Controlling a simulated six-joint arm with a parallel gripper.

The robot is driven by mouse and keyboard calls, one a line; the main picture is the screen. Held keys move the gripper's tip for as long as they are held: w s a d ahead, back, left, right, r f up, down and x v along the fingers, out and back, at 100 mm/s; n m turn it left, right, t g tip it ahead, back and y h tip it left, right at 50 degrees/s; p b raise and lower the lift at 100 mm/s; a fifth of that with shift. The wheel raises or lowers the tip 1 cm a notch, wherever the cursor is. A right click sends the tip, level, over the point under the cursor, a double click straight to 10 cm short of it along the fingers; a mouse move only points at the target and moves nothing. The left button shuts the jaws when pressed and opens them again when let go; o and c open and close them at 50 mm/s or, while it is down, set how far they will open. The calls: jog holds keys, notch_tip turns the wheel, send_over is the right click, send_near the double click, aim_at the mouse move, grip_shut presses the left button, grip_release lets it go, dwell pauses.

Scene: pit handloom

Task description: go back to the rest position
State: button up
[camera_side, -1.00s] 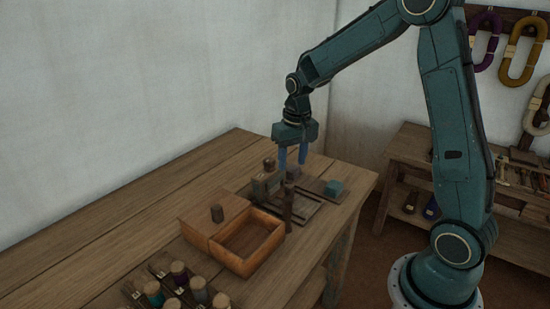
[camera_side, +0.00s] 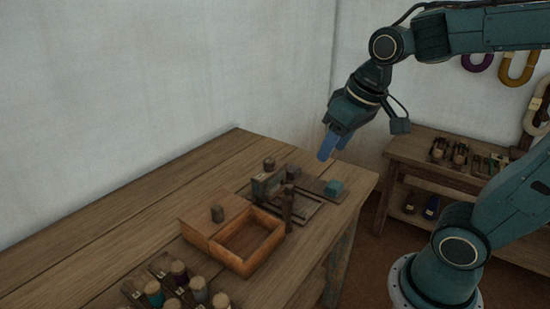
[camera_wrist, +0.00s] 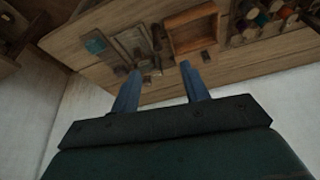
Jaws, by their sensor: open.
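My gripper (camera_side: 333,146) is in the air above the far right end of the wooden table (camera_side: 110,220) in the side view. Its blue fingers are apart with nothing between them. In the wrist view my gripper (camera_wrist: 158,85) also shows two separate blue fingers, with the table beyond them. Nothing touches the fingers.
On the table are an open wooden box (camera_side: 250,242) with an empty compartment, a teal block (camera_side: 334,188), a frame with upright posts (camera_side: 287,205), and several bobbins (camera_side: 180,273). A second bench (camera_side: 400,155) stands at the right. The air around my gripper is clear.

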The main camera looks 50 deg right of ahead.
jog(key=s+a+n+t, duration=0.1)
jog(key=s+a, duration=0.1)
jog(key=s, duration=0.5)
jog(key=shift+s+r+n, duration=0.15)
jog(key=shift+s+n, duration=0.1)
jog(key=shift+n, duration=0.05)
